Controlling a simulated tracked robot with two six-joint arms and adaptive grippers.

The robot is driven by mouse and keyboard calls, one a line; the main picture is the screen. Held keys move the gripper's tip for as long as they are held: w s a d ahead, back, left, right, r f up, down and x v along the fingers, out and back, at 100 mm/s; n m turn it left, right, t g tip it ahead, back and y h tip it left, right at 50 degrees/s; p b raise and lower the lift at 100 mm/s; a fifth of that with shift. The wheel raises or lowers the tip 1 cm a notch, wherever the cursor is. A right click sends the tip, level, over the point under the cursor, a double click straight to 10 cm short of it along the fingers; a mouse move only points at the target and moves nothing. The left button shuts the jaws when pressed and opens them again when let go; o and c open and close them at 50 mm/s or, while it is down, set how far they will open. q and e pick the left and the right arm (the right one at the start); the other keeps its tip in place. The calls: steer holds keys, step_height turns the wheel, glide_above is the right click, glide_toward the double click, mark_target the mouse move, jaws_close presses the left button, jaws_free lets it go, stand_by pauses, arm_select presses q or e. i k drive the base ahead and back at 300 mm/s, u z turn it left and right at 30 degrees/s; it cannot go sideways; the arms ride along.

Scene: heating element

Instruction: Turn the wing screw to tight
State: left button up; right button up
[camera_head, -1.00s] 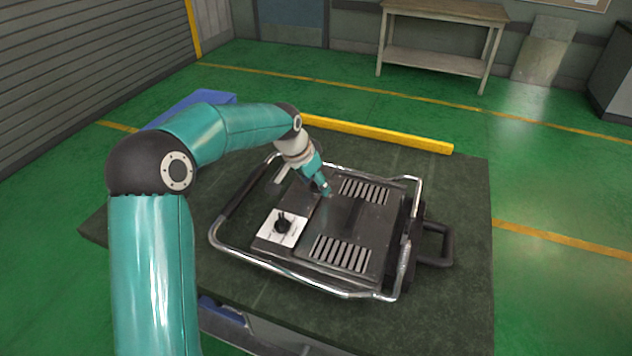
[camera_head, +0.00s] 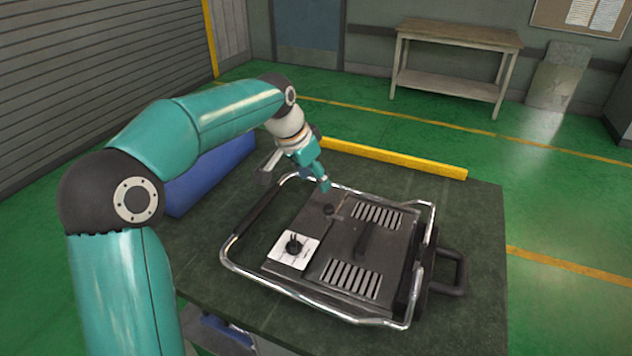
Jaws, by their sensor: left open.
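The heating element (camera_head: 345,220) is a dark flat box in a chrome tube frame, lying on a dark table. A black knob with a raised grip (camera_head: 293,246) sits on a white plate (camera_head: 305,255) at the box's left side. A smaller dark knob (camera_head: 329,210) sits behind it, near the box's far edge. I cannot tell for sure which is the wing screw. My left gripper (camera_head: 325,184) is over the far edge of the box, just behind the smaller knob and apart from both knobs. It is open, with nothing seen in it. My right gripper is not in view.
The chrome frame (camera_head: 285,291) rises around the box. Two slotted vents and a dark bar (camera_head: 366,239) lie on its top. A blue block (camera_head: 205,178) stands at the table's left, and a yellow bar (camera_head: 395,158) lies behind. The table (camera_head: 478,240) is bare at right.

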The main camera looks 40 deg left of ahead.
mark_target(419, 255)
steer(key=k, duration=1)
